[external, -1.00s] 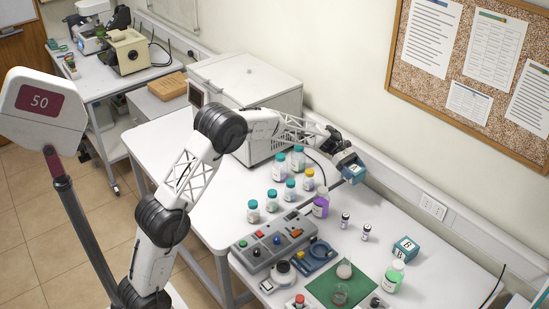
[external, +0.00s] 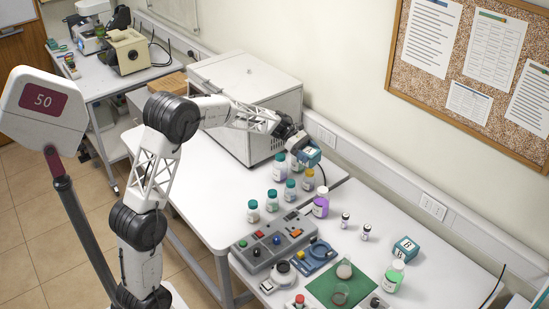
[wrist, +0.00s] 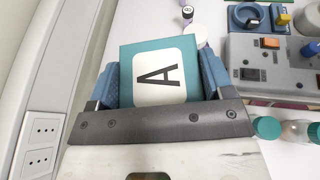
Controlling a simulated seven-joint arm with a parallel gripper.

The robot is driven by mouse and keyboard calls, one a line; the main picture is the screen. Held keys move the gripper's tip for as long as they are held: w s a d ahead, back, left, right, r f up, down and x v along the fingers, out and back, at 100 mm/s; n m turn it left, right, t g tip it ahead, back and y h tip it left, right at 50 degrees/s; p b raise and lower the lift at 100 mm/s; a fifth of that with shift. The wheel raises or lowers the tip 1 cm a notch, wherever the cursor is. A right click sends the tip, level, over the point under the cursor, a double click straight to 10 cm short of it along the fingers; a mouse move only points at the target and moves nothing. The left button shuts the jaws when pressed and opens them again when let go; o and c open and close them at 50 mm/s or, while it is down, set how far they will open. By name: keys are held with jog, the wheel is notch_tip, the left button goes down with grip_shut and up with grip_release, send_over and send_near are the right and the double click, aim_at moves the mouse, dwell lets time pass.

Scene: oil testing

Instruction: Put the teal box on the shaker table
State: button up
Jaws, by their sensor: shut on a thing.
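A teal box with a white label marked A (external: 311,152) is held in the air by my gripper (external: 306,147). In the wrist view the teal box (wrist: 159,72) sits between the two blue finger pads of my gripper (wrist: 160,84), with its label facing the camera. In the external view it hangs beside the white oven-like cabinet, above the back of the bottle group. A second teal box, marked B (external: 406,248), rests on the right part of the bench. I cannot tell for certain which device is the shaker table.
Several capped bottles (external: 272,201) stand below the held box. A grey control panel (external: 272,241) and a blue device (external: 317,257) lie in front of them. The white cabinet (external: 262,90) stands behind left. The bench left of the bottles (external: 195,185) is clear.

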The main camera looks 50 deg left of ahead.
jog(key=s+a+n+t+y, duration=0.1)
jog(key=s+a+n+t, duration=0.35)
jog(key=s, duration=1.15)
jog(key=s+a+t+y, duration=0.1)
jog(key=s+a, duration=0.6)
jog(key=s, duration=1)
jog(key=s+d+f+n+t+y, duration=0.15)
jog(key=s+f, duration=0.25)
jog(key=s, duration=0.9)
notch_tip(320, 180, down, 10)
jog(key=shift+d+r+n, duration=0.15)
jog(key=shift+r+n, duration=0.1)
jog(key=shift+n, duration=0.05)
jog(key=w+a, duration=0.2)
jog(key=w, duration=0.3)
jog(key=w+a+f, duration=0.1)
jog(key=w+a, duration=0.1)
jog(key=w, duration=0.3)
jog(key=w+a, duration=0.2)
jog(key=w, duration=0.2)
jog(key=shift+w+f, duration=0.25)
jog(key=shift+w, duration=0.15)
jog(key=shift+f, duration=1.75)
